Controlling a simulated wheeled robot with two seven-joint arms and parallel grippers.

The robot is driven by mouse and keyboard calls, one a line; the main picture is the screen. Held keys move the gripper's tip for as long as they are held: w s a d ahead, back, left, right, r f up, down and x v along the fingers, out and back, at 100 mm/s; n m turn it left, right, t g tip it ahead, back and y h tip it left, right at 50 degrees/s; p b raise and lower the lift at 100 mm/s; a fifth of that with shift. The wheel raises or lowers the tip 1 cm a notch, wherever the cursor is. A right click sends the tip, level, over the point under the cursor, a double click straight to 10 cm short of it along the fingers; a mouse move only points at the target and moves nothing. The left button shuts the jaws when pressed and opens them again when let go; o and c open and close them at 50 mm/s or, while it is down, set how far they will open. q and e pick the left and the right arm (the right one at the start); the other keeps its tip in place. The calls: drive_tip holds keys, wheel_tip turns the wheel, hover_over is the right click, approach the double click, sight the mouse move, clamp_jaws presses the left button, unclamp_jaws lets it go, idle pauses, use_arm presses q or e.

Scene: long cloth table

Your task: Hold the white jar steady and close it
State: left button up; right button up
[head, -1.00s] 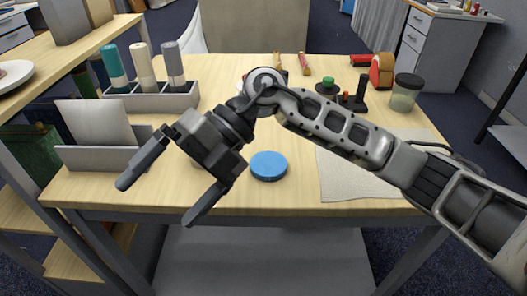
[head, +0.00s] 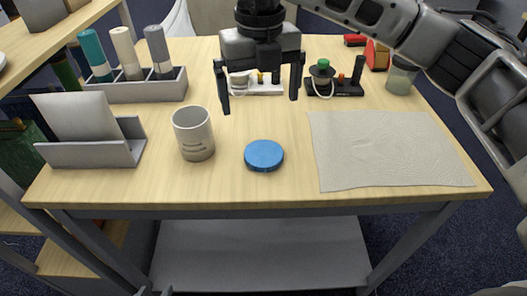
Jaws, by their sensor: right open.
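The white jar (head: 194,134) stands upright and open-topped on the table, left of centre, with dark marks on its side. A round blue lid (head: 264,155) lies flat on the table to the right of the jar, apart from it. My right gripper (head: 260,104) hangs above the back middle of the table with its two fingers spread and nothing between them. It is beyond the jar and the lid. My left gripper does not show.
A grey rack with rolled cloths (head: 134,89) and a grey holder with a white sheet (head: 92,154) stand at the left. A pale cloth (head: 388,150) lies at the right. Small items and a glass jar (head: 400,80) stand behind. The front middle is clear.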

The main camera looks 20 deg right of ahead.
hover_over(264, 154)
drive_tip(key=f, duration=0.8)
drive_tip(key=shift+s+a+f, duration=0.2)
drive_tip(key=shift+a+f, duration=0.15)
drive_tip(key=shift+f, duration=0.05)
drive_tip(key=shift+p, duration=0.3)
drive_tip(key=f, duration=0.2)
drive_tip(key=f+p, duration=0.1)
drive_tip(key=f, duration=0.1)
drive_tip(key=shift+w+d, duration=0.2)
drive_tip(key=shift+d, duration=0.2)
drive_tip(key=shift+f, duration=0.55)
drive_tip(key=c, duration=1)
